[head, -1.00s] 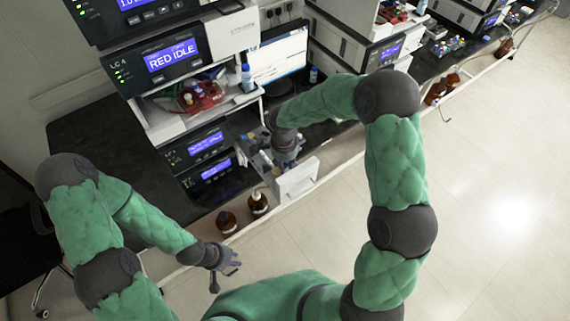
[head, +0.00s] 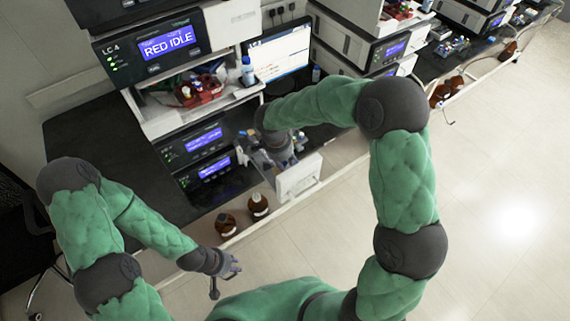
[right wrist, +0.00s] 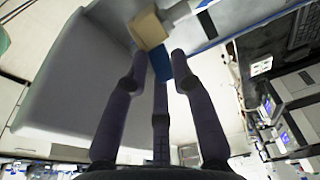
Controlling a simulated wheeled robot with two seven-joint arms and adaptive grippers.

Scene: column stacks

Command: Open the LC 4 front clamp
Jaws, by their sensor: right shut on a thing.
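The LC 4 stack shows in the head view, with its labelled display unit (head: 150,45) at the upper left. My right gripper (head: 262,150) is at the front of the lower units, beside an open white door (head: 298,178). In the right wrist view my right gripper (right wrist: 160,75) has its three fingers drawn together around a small blue piece (right wrist: 160,62). A tan block (right wrist: 148,28) is just beyond it. I cannot tell for sure which part is the front clamp. My left gripper (head: 228,268) is low and away from the stack, with its fingers apart and empty.
A red tray of bottles (head: 198,92) sits on the stack's shelf, with a blue-capped bottle (head: 247,72) beside it. Brown bottles (head: 258,206) stand below by the white rail. A monitor (head: 280,52) is behind my right arm. The floor at the right is clear.

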